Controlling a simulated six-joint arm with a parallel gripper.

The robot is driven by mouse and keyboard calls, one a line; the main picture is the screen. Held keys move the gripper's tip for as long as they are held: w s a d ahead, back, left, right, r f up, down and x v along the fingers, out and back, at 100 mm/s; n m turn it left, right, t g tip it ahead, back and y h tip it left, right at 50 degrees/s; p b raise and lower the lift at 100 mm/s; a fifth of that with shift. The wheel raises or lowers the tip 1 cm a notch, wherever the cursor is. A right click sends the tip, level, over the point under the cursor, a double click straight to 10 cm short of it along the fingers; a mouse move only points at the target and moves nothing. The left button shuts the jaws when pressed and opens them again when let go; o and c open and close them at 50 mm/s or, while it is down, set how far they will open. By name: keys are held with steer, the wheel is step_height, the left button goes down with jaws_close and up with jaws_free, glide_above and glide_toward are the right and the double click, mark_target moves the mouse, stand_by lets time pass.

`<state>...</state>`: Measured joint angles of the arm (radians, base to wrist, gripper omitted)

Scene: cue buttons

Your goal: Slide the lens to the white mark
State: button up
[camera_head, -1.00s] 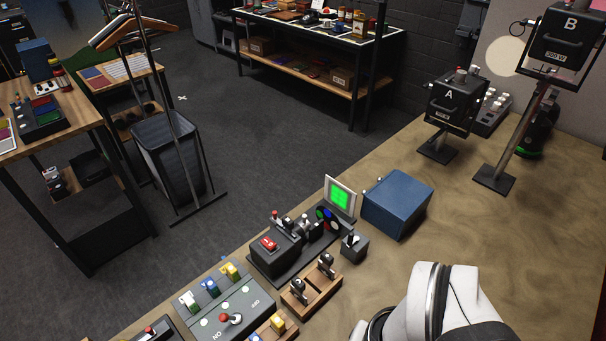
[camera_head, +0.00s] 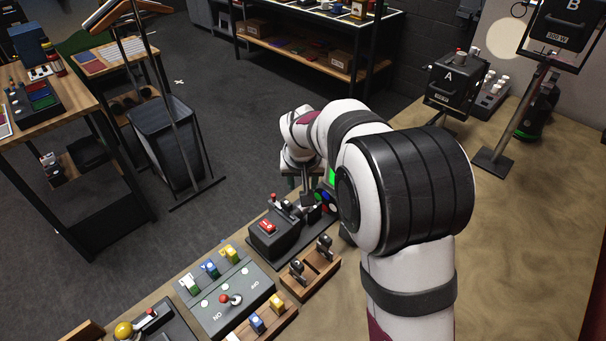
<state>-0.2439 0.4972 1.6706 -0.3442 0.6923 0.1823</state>
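I cannot make out a lens for certain in this view. A small white cross-shaped mark (camera_head: 179,81) lies on the dark floor at the upper left; I cannot tell if it is the task's mark. My arm reaches in from the lower right, bends over, and its wrist points down above the back of the dark control console (camera_head: 268,248). My gripper (camera_head: 298,176) is at the end of that wrist, near the console's far edge. Its fingers are too small and too hidden to tell open from shut.
A switch panel (camera_head: 225,305) and a wooden lever block (camera_head: 312,272) stand in front of the console. A yellow ball (camera_head: 123,330) shows at the bottom left. Lamp A (camera_head: 452,82) and lamp B (camera_head: 560,42) stand at the back right. The bench (camera_head: 530,240) is clear on the right.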

mark_target(300, 207)
steer(key=x, duration=1)
steer(key=shift+c, duration=0.3)
jaws_close()
